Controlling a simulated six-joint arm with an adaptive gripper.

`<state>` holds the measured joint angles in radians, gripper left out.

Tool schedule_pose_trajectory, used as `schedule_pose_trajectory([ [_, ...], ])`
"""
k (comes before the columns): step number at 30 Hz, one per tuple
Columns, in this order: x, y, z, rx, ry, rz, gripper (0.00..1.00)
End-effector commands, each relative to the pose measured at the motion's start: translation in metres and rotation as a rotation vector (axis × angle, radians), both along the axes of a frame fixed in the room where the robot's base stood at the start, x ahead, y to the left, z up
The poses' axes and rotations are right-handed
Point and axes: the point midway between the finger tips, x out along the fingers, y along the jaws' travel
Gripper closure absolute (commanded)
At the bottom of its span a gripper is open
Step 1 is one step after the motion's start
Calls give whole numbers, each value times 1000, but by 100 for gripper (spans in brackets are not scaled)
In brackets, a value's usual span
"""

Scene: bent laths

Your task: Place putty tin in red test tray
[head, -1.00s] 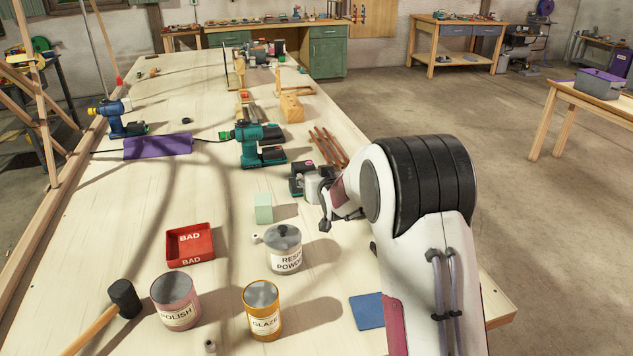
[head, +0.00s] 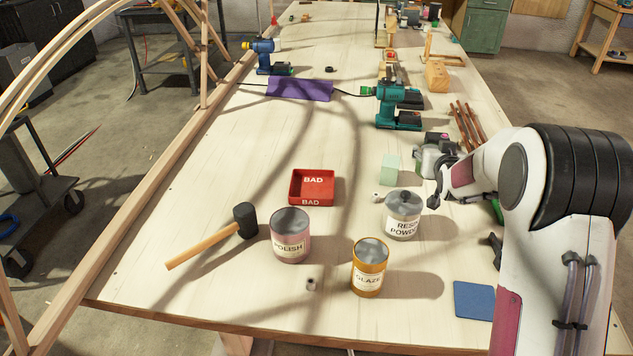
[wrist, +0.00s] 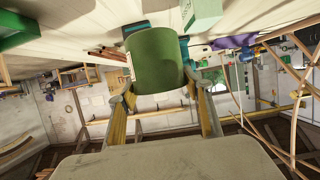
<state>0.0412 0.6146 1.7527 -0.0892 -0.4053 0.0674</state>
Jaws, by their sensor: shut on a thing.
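My gripper (wrist: 160,88) is shut on a green tin (wrist: 156,58), with one finger on each side of it. Part of a pale label shows at the tin's left edge; I cannot read it. In the head view my gripper (head: 452,198) is at the right of the table, right of the resin powder can, and the held tin cannot be made out there. The red tray (head: 312,187), marked BAD, lies mid-table, left of my gripper. It looks empty.
Near the tray stand the polish can (head: 290,238), glaze can (head: 369,268), resin powder can (head: 403,218) and mint block (head: 391,168). A mallet (head: 215,236) lies to its left. A blue square (head: 473,300) lies at front right. Bare wood lies behind the tray.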

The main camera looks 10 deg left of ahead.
Motion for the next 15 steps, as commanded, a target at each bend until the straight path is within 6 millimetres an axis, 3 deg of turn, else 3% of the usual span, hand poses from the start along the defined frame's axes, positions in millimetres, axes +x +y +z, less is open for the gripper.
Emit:
schedule_pose_trajectory([
  [15,13,131,3,0,-3,261,83],
])
